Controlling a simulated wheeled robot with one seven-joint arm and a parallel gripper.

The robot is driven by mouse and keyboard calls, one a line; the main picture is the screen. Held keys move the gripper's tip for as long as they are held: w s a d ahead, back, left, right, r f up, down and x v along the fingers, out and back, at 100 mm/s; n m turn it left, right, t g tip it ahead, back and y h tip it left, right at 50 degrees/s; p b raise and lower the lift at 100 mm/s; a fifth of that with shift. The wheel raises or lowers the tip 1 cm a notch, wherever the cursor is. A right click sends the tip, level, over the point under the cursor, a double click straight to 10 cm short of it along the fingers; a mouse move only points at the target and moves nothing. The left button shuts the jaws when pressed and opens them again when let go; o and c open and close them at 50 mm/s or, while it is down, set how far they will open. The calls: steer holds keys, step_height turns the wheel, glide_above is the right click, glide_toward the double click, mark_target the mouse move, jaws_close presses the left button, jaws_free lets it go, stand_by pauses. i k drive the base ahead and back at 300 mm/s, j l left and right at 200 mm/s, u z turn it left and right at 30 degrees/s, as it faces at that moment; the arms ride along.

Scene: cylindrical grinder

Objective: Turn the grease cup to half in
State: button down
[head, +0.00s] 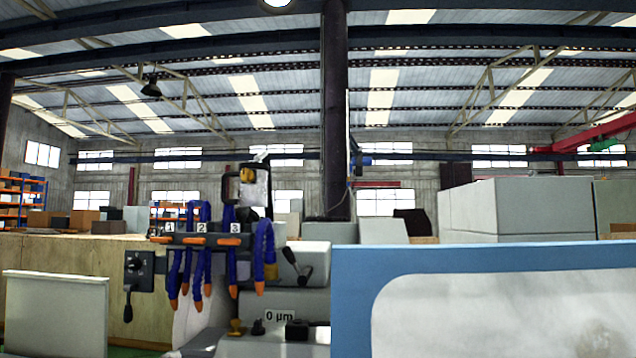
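A small brass-coloured knob (237,327) stands low on the grey grinder (315,262), left of a small black knob (258,327). It looks like the grease cup, but it is too small to tell for sure or to read how far in it is turned. A yellow round part (247,176) also shows higher up, on a white and black unit above the hoses; I cannot tell what it is. My gripper is not in view.
Blue hoses with orange tips (205,265) hang from a rail numbered 1, 2 and 3. A black lever (128,298) hangs at left, and another (293,265) sits at right. A "0 µm" readout (280,316) is below. A blue-framed panel (480,260) blocks the lower right.

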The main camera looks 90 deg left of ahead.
mark_target(248, 176)
steer(key=u, duration=2.8)
